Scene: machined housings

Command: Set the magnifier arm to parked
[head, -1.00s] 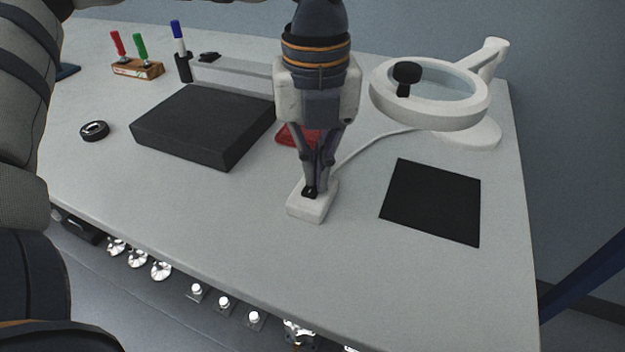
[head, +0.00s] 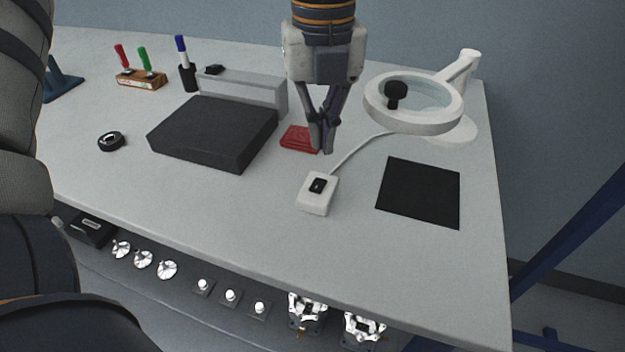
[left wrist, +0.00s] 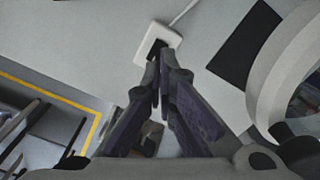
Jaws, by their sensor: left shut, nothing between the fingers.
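My left gripper (head: 326,150) is shut and empty, above the bench behind the switch box and left of the magnifier. In the left wrist view the ring (left wrist: 262,100) is at the right and the switch box (left wrist: 158,42) beyond the fingertips. My right gripper is not seen.
A red object (head: 299,138) lies beside my left gripper. A dark block (head: 215,135) is further left, a black mat (head: 419,193) at the right. The front of the bench is clear.

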